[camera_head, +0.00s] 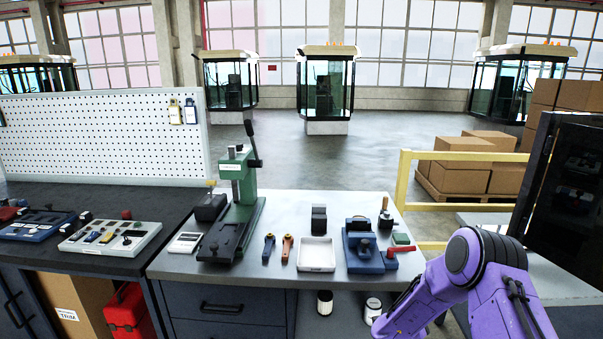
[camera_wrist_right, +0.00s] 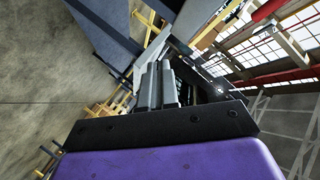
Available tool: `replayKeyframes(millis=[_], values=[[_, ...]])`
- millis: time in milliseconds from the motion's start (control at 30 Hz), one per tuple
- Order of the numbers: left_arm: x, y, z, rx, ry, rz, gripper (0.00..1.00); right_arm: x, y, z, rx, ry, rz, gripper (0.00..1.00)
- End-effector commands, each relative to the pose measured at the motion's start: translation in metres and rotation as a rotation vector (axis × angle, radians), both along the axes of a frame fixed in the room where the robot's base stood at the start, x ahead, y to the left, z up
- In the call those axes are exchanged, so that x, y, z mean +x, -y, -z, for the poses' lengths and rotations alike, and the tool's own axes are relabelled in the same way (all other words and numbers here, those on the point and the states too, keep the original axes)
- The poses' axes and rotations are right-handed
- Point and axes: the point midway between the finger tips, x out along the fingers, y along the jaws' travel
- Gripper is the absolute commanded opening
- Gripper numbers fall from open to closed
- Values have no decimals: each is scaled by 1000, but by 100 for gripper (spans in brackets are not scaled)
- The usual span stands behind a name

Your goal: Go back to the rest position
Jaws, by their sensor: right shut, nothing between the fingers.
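My right arm (camera_head: 472,285) is purple with a black joint and comes in at the lower right in the head view. It is bent, its forearm running down past the bottom edge. Its gripper is outside the head view. In the right wrist view my right gripper (camera_wrist_right: 163,84) shows its grey fingers close together, shut with nothing between them. The grey workbench (camera_head: 283,262) stands in front of me, left of the right arm. My left arm and gripper are not in view.
On the bench are a green press (camera_head: 232,215), a white tray (camera_head: 316,255), a blue fixture (camera_head: 365,248) and small tools. A yellow rail (camera_head: 403,178) and a black panel (camera_head: 560,190) stand near the right arm. Open floor (camera_head: 310,165) lies beyond the bench.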

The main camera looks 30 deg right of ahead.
Motion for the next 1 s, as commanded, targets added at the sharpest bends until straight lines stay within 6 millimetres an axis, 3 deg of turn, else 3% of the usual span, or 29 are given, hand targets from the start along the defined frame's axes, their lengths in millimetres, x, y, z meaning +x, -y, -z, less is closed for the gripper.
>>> replayKeyframes(millis=[33, 133, 233, 367, 400, 500, 600, 700, 1000], values=[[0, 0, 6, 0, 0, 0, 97, -2, -33, 26, 28, -93, -127, 0], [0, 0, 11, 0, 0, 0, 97, -17, -95, 69, 86, -269, -365, 0], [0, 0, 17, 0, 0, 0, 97, -49, -154, 108, 149, -444, -580, 0], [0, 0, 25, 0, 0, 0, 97, -112, -220, 147, 233, -673, -832, 0], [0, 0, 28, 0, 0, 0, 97, -135, -237, 157, 260, -743, -901, 0], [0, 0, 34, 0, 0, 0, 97, -190, -268, 171, 308, -896, -1038, 0], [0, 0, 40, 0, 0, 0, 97, -232, -283, 179, 329, -1011, -1116, 0], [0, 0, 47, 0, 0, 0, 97, -250, -289, 191, 319, -1079, -1163, 0], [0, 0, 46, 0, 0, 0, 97, -254, -288, 192, 322, -1089, -1163, 0]])
